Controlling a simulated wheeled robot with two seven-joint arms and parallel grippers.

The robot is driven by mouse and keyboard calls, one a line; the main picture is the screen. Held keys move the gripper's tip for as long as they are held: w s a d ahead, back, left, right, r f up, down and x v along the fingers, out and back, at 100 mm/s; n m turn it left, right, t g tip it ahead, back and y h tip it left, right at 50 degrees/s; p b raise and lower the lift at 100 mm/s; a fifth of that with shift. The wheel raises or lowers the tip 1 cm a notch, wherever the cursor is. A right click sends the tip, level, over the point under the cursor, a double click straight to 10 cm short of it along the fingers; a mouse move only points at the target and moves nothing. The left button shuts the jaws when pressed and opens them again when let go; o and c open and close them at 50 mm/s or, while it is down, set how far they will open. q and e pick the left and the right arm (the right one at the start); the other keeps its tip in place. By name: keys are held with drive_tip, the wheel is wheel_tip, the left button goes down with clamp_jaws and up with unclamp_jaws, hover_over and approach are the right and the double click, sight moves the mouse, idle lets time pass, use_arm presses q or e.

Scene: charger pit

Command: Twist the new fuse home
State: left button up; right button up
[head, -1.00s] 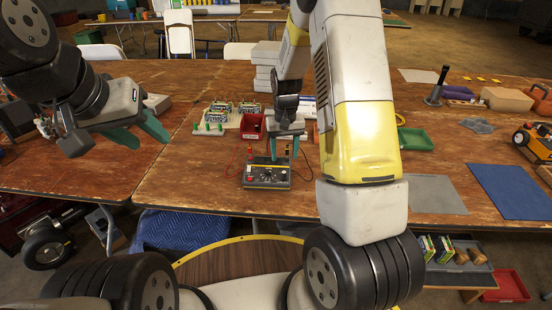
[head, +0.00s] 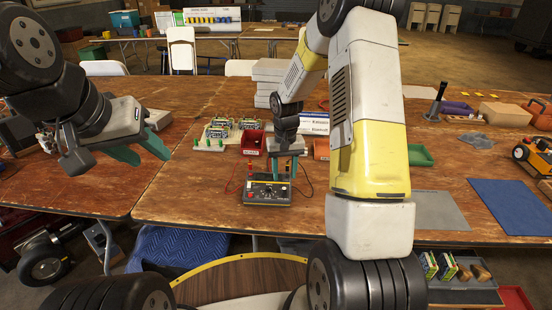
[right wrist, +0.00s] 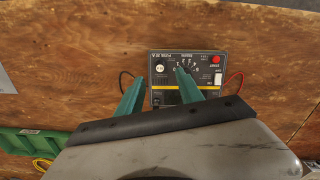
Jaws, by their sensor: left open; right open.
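A black tester (head: 268,192) with a yellow stripe lies on the wooden table in front of me. In the right wrist view its panel (right wrist: 202,92) carries a dial (right wrist: 185,68), a red button and a white switch. A round, pale-rimmed fuse cap (right wrist: 160,68) sits under an upside-down fuse label. My right gripper (head: 283,170) points down over the tester, open. In the right wrist view its fingertips (right wrist: 160,76) show on either side of the cap, apart from it; their height above it is unclear. My left gripper (head: 150,156) is open and empty over the table's left part.
Thin leads lie beside the tester. Behind it are a red bin (head: 253,144), a board with green parts (head: 210,142) and white boxes (head: 313,124). A green tray (head: 419,155), grey mat (head: 440,210) and blue mat (head: 512,205) lie to the right.

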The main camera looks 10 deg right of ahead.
sight(284, 189)
wheel_tip(284, 189, down, 6)
drive_tip(key=shift+f, duration=0.1)
idle(0.4)
clamp_jaws()
drive_tip(key=shift+m, duration=1.2)
